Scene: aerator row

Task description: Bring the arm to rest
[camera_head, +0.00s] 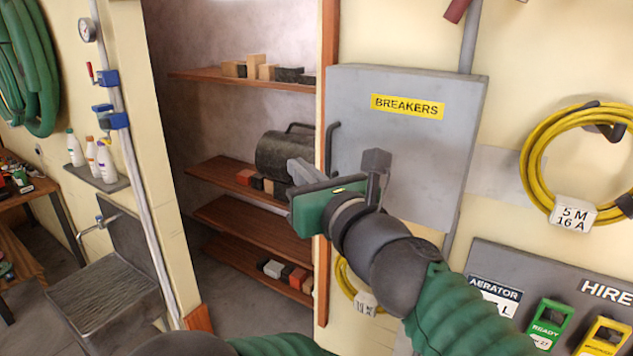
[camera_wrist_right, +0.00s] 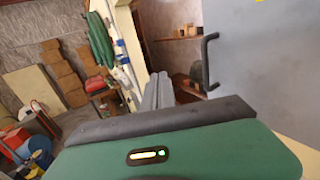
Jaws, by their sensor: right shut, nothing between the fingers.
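My right arm comes in from the lower right in a green sleeve (camera_head: 465,315). Its gripper (camera_head: 302,172) is raised in front of the breaker cabinet's left side and the shelf alcove. The grey fingers are shut together with nothing between them, and they also show in the wrist view (camera_wrist_right: 158,92). The grey cabinet (camera_head: 440,150) labelled BREAKERS has its door closed, with a dark handle (camera_head: 331,148) on its left edge. The handle also shows in the wrist view (camera_wrist_right: 207,62), apart from the fingers. My left gripper is not in view.
Wooden shelves (camera_head: 225,168) hold blocks and a dark canister (camera_head: 283,155) behind the gripper. A yellow cable coil (camera_head: 533,160) hangs at right above a hire board (camera_head: 500,262) with green and yellow devices. A sink (camera_head: 105,290) and pipe stand left.

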